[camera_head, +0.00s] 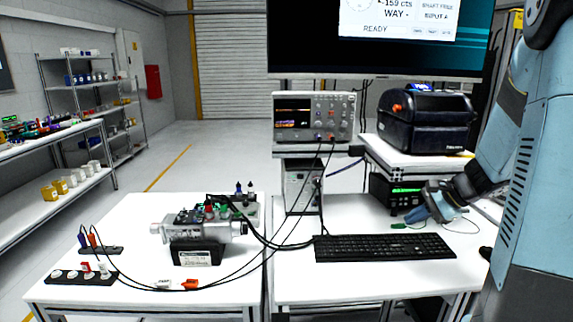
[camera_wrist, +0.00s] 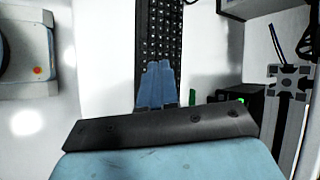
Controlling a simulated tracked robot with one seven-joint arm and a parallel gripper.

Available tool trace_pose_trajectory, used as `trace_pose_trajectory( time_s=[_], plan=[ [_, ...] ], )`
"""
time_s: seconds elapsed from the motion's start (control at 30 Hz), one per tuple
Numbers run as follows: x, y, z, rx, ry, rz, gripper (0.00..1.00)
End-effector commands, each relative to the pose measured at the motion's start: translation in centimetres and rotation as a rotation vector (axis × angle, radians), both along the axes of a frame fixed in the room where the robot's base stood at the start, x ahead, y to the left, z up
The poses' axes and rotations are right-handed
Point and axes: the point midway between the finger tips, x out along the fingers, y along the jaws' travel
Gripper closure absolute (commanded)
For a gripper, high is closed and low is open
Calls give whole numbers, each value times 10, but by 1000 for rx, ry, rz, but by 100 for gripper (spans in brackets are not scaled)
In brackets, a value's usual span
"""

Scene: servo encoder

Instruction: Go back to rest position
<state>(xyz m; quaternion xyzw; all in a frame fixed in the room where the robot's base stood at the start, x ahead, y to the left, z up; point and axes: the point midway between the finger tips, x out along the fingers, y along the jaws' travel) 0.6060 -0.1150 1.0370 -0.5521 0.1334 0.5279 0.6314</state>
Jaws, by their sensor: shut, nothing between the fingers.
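My gripper (camera_head: 413,214) is at the right side of the head view, low over the right table near the right end of the black keyboard (camera_head: 383,247). Its blue fingers are together and hold nothing. In the wrist view the closed fingers (camera_wrist: 157,84) point toward the keyboard (camera_wrist: 160,30), which lies beneath or beyond them. A silver servo unit (camera_head: 205,229) on a black labelled base stands on the left table, with cables running from it to the right. It is far to the left of my gripper.
A monitor (camera_head: 350,55) hangs above an oscilloscope (camera_head: 315,117). A black printer (camera_head: 427,121) stands on a raised shelf close behind my gripper. Loose cables cross toward the keyboard. The left table's front right is mostly clear.

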Motion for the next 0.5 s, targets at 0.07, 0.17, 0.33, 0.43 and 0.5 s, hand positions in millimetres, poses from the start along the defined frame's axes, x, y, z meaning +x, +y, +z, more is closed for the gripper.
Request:
trace_pose_trajectory(
  time_s=[0.07,0.17,0.33,0.43,0.5],
  plan=[
    [-13,20,18,-54,-25,86,100],
    [-30,40,35,-123,-50,188,100],
    [-62,69,60,-251,-95,354,100],
    [-82,83,73,-332,-124,447,100],
    [-96,91,81,-390,-145,508,100]
  ],
)
